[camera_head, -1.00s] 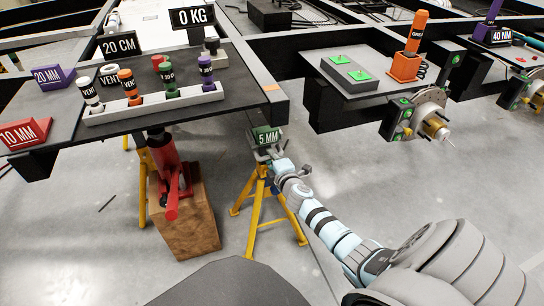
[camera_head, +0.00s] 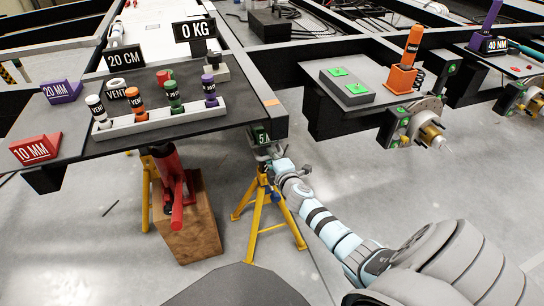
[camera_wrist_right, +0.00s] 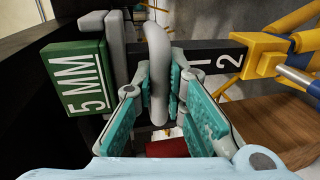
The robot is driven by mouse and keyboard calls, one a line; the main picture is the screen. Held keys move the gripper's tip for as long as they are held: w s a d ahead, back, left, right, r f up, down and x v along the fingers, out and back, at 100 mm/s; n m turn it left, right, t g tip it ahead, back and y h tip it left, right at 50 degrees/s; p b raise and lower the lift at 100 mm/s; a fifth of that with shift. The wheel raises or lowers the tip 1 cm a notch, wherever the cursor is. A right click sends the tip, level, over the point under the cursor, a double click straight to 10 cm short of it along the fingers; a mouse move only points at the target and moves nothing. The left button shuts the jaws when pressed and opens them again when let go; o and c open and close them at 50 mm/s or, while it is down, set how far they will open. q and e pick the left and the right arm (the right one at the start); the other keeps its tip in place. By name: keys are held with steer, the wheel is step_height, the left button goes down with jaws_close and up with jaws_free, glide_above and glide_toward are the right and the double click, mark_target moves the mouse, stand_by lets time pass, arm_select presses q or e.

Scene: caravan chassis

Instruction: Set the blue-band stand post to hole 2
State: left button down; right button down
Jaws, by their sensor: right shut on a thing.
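The yellow stand (camera_head: 257,213) stands on the floor below the deck's right front corner. In the right wrist view its dark post (camera_wrist_right: 208,67) carries white numbers 1 and 2, with 2 nearest the yellow collar (camera_wrist_right: 258,52). A blue cylindrical part (camera_wrist_right: 298,80) lies beside the collar. My right gripper (camera_head: 277,158) is at the stand's top; in the wrist view its teal-padded fingers (camera_wrist_right: 160,95) are shut on the grey bar (camera_wrist_right: 158,60) at the post's head. The hole itself is hidden. My left gripper is not in view.
A green 5 MM sign (camera_wrist_right: 76,79) sits by the post head, close to the dark beam. The deck (camera_head: 215,122) with a rack of vent bottles (camera_head: 150,119) is above left. A red jack (camera_head: 176,190) on a wooden block (camera_head: 190,238) stands left of the stand.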

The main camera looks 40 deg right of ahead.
steer(key=c, duration=1.9)
jaws_free()
steer(key=v, duration=1.2)
